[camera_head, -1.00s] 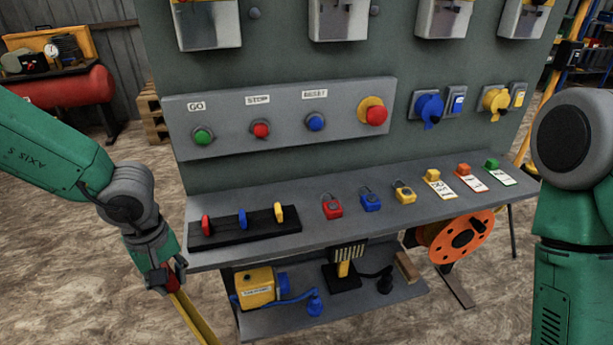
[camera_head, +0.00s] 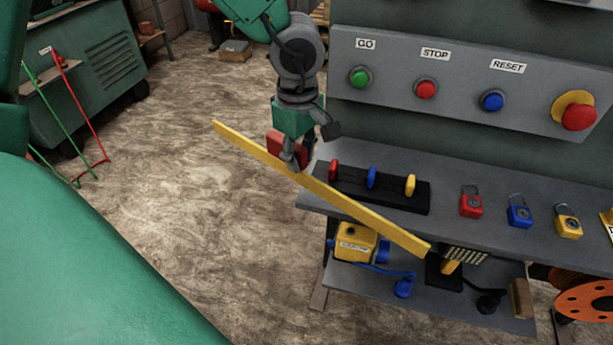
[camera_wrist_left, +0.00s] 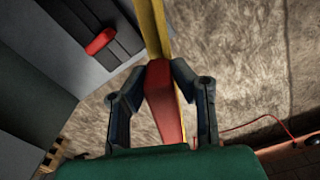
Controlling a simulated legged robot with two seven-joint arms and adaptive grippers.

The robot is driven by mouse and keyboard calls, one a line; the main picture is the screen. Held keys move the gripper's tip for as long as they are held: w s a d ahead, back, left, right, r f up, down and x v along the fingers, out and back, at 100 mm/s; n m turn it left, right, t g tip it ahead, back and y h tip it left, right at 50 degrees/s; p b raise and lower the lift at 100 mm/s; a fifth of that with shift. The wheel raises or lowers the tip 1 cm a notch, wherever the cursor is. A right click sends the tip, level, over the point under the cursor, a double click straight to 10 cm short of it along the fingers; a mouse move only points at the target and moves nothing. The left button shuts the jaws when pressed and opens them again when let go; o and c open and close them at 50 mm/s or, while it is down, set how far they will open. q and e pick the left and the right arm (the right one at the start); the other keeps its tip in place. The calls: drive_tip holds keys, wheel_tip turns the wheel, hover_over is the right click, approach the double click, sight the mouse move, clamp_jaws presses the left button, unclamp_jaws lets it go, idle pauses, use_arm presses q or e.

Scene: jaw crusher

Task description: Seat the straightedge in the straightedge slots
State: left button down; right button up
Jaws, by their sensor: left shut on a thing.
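The straightedge (camera_head: 360,208) is a long yellow bar with a red grip (camera_head: 275,143). In the head view it slants from upper left to lower right, in front of the bench's left end, over part of its front edge. My left gripper (camera_head: 293,158) is shut on the straightedge and holds it in the air. In the left wrist view, the red grip (camera_wrist_left: 163,100) is between the fingers of the gripper (camera_wrist_left: 160,85), and the yellow bar (camera_wrist_left: 154,28) runs away from it. My right gripper is not in view.
A black rack (camera_head: 400,200) with red, blue and yellow pieces stands on the bench (camera_head: 450,222), beside several coloured padlocks (camera_head: 519,216). A button panel (camera_head: 395,80) is above. A yellow device (camera_head: 355,243) sits on the lower shelf. Open floor (camera_head: 180,230) lies left.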

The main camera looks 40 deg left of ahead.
sight(300, 174)
use_arm(q)
drive_tip(key=shift+f+b, duration=0.85)
drive_tip(key=shift+f, duration=1.5)
drive_tip(key=shift+d+r, duration=0.1)
drive_tip(key=c, duration=1.3)
unclamp_jaws()
drive_tip(key=shift+c, duration=0.2)
